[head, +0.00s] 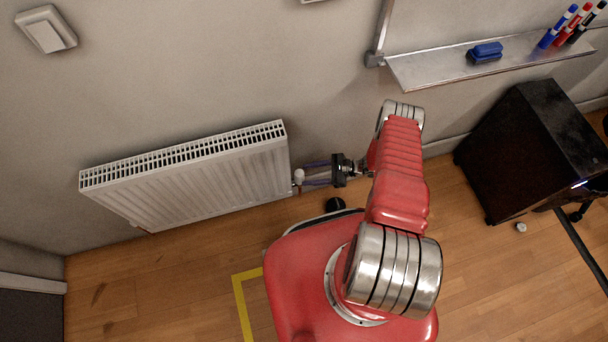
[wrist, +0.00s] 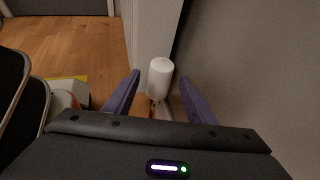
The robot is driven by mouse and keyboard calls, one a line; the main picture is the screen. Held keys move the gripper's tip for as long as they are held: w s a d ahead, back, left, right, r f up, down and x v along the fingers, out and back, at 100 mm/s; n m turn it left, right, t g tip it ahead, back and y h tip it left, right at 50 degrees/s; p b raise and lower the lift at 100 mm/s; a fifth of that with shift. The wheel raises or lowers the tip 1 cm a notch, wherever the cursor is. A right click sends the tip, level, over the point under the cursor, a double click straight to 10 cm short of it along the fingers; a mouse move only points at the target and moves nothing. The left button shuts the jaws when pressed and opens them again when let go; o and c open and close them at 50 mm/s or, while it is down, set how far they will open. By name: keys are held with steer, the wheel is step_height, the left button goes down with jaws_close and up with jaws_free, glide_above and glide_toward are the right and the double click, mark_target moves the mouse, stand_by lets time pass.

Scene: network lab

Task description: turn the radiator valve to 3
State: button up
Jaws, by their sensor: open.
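The white radiator (head: 200,180) hangs low on the wall at left in the head view. Its white valve (head: 299,177) sticks out at the radiator's right end. In the wrist view the valve's white cylindrical knob (wrist: 160,78) stands between and a little beyond the two purple fingers. My gripper (head: 305,173) is open, its fingers pointing left at the valve, one on each side of it in the picture. In the wrist view my gripper (wrist: 160,90) shows a gap on both sides of the knob. No numbers on the knob can be read.
The wall runs close along the right in the wrist view. A whiteboard tray (head: 430,70) with markers and a blue eraser (head: 485,52) is above right. A black cabinet (head: 535,150) stands at right. Wooden floor (head: 170,285) with yellow tape lies in front of the radiator.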

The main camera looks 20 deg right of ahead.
steer(key=shift+x, duration=1.4)
steer(key=c, duration=1)
